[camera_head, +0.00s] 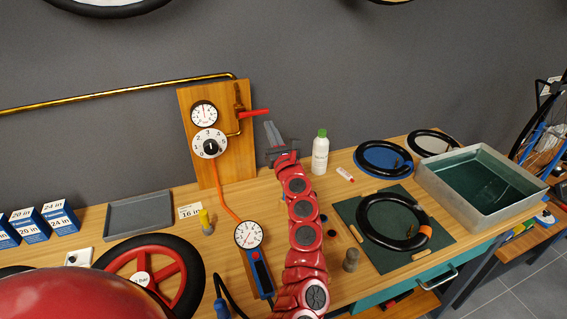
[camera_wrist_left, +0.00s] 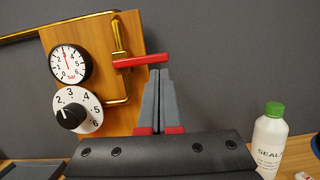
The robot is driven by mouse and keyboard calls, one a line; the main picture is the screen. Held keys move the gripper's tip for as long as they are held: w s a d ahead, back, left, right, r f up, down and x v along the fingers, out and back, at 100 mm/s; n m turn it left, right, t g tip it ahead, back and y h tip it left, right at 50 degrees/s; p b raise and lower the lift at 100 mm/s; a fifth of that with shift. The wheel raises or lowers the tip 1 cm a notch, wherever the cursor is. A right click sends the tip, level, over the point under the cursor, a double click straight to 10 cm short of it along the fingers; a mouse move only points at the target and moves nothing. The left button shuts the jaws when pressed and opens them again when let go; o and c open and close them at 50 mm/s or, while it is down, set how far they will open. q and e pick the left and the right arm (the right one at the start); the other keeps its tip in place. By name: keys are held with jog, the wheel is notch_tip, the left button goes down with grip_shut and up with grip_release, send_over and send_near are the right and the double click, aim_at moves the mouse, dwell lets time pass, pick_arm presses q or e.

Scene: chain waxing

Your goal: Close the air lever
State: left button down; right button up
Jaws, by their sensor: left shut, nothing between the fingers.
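The red air lever (camera_head: 255,113) sticks out to the right, close to horizontal, from a brass valve on the wooden board (camera_head: 222,165). In the left wrist view the lever (camera_wrist_left: 140,61) crosses the brass fitting (camera_wrist_left: 119,40), its right end just above my fingertips. My left gripper (camera_head: 269,126) is shut and empty, its grey fingers pointing up just below and right of the lever. The fingers also show in the left wrist view (camera_wrist_left: 160,74). I cannot tell whether they touch the lever. My right gripper is not in view.
A pressure gauge (camera_head: 204,115) and a numbered dial (camera_head: 209,143) sit on the board left of the lever. A white bottle with a green cap (camera_head: 320,153) stands right of my arm. A metal water tray (camera_head: 507,209) and a tire on a mat (camera_head: 345,207) are further right.

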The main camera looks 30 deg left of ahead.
pick_arm(q)
jog(key=b+v, duration=0.4)
jog(key=v, duration=0.9)
jog(key=shift+f, duration=0.4)
